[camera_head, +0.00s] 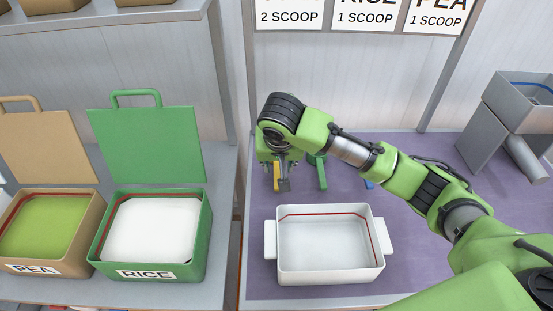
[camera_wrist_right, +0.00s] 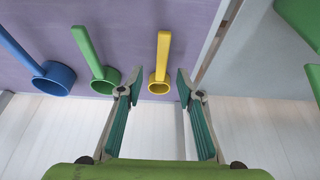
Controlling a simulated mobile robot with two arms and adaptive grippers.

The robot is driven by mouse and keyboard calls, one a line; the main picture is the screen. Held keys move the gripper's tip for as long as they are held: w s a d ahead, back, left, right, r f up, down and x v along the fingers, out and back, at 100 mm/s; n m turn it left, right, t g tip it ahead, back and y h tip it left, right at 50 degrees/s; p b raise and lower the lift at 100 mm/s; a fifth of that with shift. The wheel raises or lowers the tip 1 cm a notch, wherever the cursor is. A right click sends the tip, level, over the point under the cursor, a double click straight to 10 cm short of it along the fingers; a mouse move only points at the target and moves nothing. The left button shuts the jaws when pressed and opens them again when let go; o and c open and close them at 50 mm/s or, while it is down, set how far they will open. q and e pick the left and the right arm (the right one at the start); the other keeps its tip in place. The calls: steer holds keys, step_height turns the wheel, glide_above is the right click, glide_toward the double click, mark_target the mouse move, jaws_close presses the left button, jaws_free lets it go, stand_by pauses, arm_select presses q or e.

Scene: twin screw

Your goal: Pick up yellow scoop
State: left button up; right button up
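The yellow scoop (camera_head: 276,175) is at the back left of the purple tabletop, partly hidden by my right gripper (camera_head: 284,184) in the head view. In the right wrist view, the yellow scoop (camera_wrist_right: 163,52) shows its long handle and round cup. There my right gripper (camera_wrist_right: 159,82) is open, with one finger on each side of the scoop's cup end. A gap shows between each finger and the scoop, and the gripper is empty. My left gripper is not in view.
A green scoop (camera_wrist_right: 92,50) and a blue scoop (camera_wrist_right: 50,75) are beside the yellow one. A white container (camera_head: 330,275) stands in front. Green RICE (camera_head: 190,272) and tan PEA (camera_head: 75,255) bins are on the left. A grey machine (camera_head: 488,130) stands at right.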

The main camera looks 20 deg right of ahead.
mark_target(277, 175)
steer(key=x, duration=0.6)
steer(key=shift+a+f+p, duration=0.15)
steer(key=shift+f+p, duration=0.25)
jaws_close()
